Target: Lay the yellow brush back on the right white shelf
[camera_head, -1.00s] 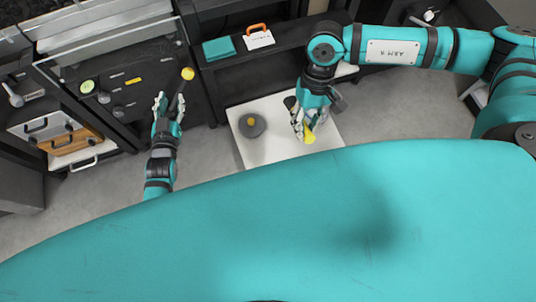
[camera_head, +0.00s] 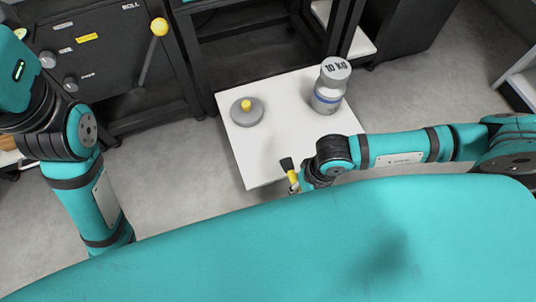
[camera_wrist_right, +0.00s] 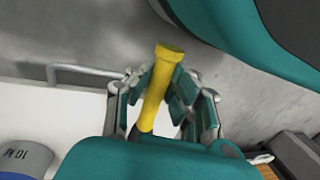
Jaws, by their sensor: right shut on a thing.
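The yellow brush (camera_head: 293,178) has a yellow handle and a black head. It shows just past the teal edge of my body, at the near side of a white tabletop (camera_head: 247,165). My right gripper (camera_wrist_right: 163,88) is shut on the brush's yellow handle (camera_wrist_right: 155,90), with fingers on both sides. In the head view my right wrist and the teal edge largely hide that gripper. A white shelf surface (camera_head: 357,43) shows at the back right; I cannot tell whether it is the one named. My left gripper is out of view.
A grey disc with a yellow knob (camera_head: 247,111) and a grey 10 kg weight (camera_head: 330,86) stand on the white tabletop. The weight also shows in the wrist view (camera_wrist_right: 25,158). A black cabinet (camera_head: 110,55) with a yellow-knobbed lever (camera_head: 155,45) stands left. Grey floor surrounds the white tabletop.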

